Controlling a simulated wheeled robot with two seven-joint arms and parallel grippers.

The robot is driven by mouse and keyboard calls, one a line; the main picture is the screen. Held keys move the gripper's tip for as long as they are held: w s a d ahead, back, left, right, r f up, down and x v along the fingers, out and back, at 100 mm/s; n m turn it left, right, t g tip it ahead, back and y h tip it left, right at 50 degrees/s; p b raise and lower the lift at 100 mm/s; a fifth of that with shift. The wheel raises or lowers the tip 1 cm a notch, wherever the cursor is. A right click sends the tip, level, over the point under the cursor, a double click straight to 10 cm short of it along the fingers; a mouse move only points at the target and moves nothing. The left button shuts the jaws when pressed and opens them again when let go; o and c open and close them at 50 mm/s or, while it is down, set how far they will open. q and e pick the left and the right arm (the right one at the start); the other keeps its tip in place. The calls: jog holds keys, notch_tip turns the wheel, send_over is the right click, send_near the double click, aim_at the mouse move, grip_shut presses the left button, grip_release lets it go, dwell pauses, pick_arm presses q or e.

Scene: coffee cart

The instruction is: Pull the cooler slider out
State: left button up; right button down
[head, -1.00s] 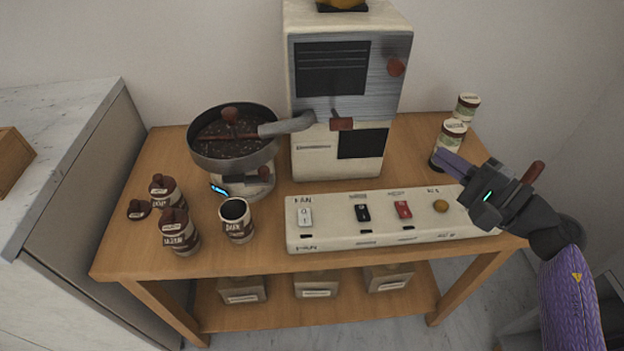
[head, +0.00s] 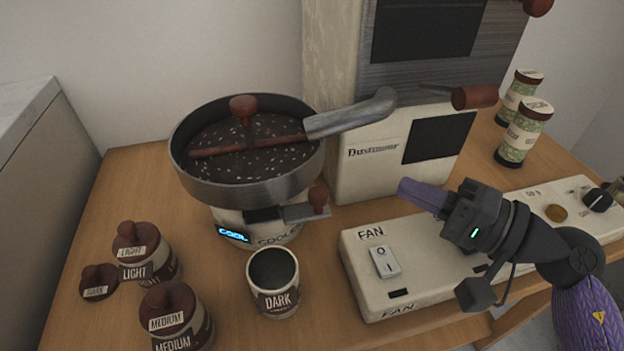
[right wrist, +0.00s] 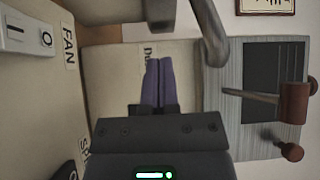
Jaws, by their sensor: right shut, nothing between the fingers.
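The cooler (head: 262,226) is the cream base under a round dark pan (head: 250,150) of coffee beans. A blue "COOL" display lights its front left. The slider (head: 305,212), a grey metal bar with a red-brown knob (head: 319,197), sits on the cooler's front right. My right gripper (head: 420,194) is to the right of the knob, apart from it, above the fan panel. Its purple fingers are together and empty; they also show in the right wrist view (right wrist: 158,82). My left gripper is not in view.
The cream panel (head: 372,292) with the FAN switch (head: 384,261) lies under my right arm. A DARK canister (head: 273,284) stands open in front of the cooler. LIGHT (head: 140,255) and MEDIUM (head: 176,318) canisters stand at left. The roaster body (head: 385,165) rises behind.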

aim_at(323, 155)
jog(key=shift+d+r, duration=0.1)
jog(key=shift+r, duration=0.05)
jog(key=shift+w+a, duration=0.1)
jog(key=shift+a, duration=0.1)
jog(key=x, duration=0.8)
jog(key=shift+w+a, duration=0.1)
jog(key=shift+a, duration=0.75)
jog(key=shift+s, duration=1.25)
jog(key=shift+s+a, duration=0.15)
jog(key=shift+s, duration=0.3)
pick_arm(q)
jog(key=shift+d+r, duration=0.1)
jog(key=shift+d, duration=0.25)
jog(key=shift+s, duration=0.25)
pick_arm(e)
jog(key=shift+s, duration=0.1)
